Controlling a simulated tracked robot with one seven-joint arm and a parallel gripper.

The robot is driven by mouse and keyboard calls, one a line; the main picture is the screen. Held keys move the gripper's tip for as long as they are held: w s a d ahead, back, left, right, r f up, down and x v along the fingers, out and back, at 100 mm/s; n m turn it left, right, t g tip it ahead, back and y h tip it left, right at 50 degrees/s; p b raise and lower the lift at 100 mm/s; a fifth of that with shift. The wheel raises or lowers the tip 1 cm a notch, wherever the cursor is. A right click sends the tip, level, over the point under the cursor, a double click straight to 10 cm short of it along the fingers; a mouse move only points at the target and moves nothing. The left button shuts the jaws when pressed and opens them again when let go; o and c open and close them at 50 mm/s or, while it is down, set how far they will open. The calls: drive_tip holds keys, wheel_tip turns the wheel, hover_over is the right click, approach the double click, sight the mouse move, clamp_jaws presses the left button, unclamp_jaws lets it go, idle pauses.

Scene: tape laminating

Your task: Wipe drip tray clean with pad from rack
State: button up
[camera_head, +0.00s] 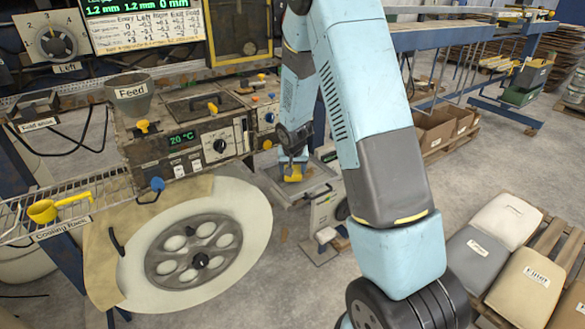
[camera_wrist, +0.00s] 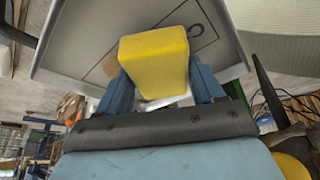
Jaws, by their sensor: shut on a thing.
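My gripper (camera_head: 292,161) points down beside the machine, at the middle of the head view. It is shut on a yellow block-shaped pad (camera_head: 294,176), which shows clearly between the blue fingers in the wrist view (camera_wrist: 154,52). A shallow grey tray (camera_head: 318,184), apparently the drip tray, lies under and around the pad. In the wrist view its grey floor (camera_wrist: 85,38) shows a brownish spot beside the pad and a dark loop shape at the other side. I cannot tell whether the pad touches the tray floor. The pad's underside is hidden.
The machine with a Feed hopper (camera_head: 130,92) stands left of my gripper. A large pale disc with a dark hub (camera_head: 195,250) is in front of it. A wire cooling rack (camera_head: 105,190) holds a yellow scoop (camera_head: 58,207). Sacks (camera_head: 525,280) lie at right on a pallet.

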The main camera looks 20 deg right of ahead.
drive_tip(key=shift+f, duration=0.6)
